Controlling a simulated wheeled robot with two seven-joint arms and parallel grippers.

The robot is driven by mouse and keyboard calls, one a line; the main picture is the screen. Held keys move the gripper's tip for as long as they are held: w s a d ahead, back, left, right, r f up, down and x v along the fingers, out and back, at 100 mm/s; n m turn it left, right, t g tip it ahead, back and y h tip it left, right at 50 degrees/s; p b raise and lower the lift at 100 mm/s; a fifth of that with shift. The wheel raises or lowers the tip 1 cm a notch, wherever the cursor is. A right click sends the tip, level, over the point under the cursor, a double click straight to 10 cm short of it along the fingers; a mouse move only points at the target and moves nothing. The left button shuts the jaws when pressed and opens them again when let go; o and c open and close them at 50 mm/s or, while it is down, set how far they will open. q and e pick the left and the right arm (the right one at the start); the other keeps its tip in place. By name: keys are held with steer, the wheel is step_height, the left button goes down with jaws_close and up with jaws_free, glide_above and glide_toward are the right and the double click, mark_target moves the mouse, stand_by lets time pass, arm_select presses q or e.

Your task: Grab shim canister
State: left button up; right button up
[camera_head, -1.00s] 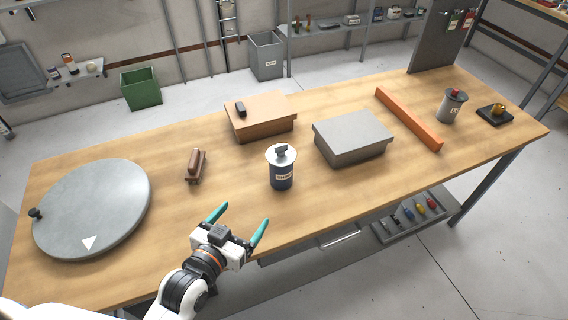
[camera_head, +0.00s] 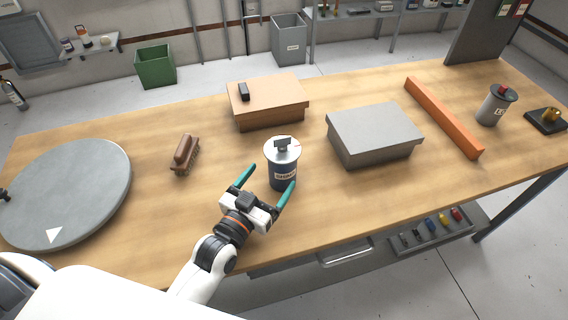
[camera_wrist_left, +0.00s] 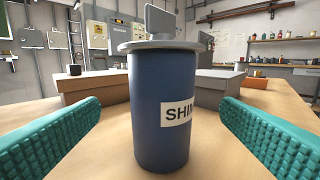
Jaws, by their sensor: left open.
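The shim canister (camera_head: 283,165) is a dark blue cylinder with a grey lid, a grey tab on top and a white label. It stands upright on the wooden table. In the left wrist view the canister (camera_wrist_left: 162,105) fills the middle, and its label reads "SHIM" in part. My left gripper (camera_head: 265,184), with teal fingers, is open right in front of the canister. One finger (camera_wrist_left: 50,138) is to its left and the other (camera_wrist_left: 268,135) to its right, with gaps on both sides. My right gripper is not in view.
A grey box (camera_head: 374,133) stands right of the canister, and a cardboard-brown box (camera_head: 268,106) behind it. A brown brush (camera_head: 185,154) lies to the left, near a large grey disc (camera_head: 68,190). An orange bar (camera_head: 443,116) and another grey canister (camera_head: 495,106) are farther right.

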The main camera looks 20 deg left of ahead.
mark_target(286, 158)
arm_select(q)
steer(key=p+x, duration=0.1)
steer(key=x, duration=0.7)
steer(key=shift+w+d+f, duration=0.1)
steer(key=shift+w+f, duration=0.05)
steer(key=shift+w, duration=0.1)
steer(key=c, duration=1.3)
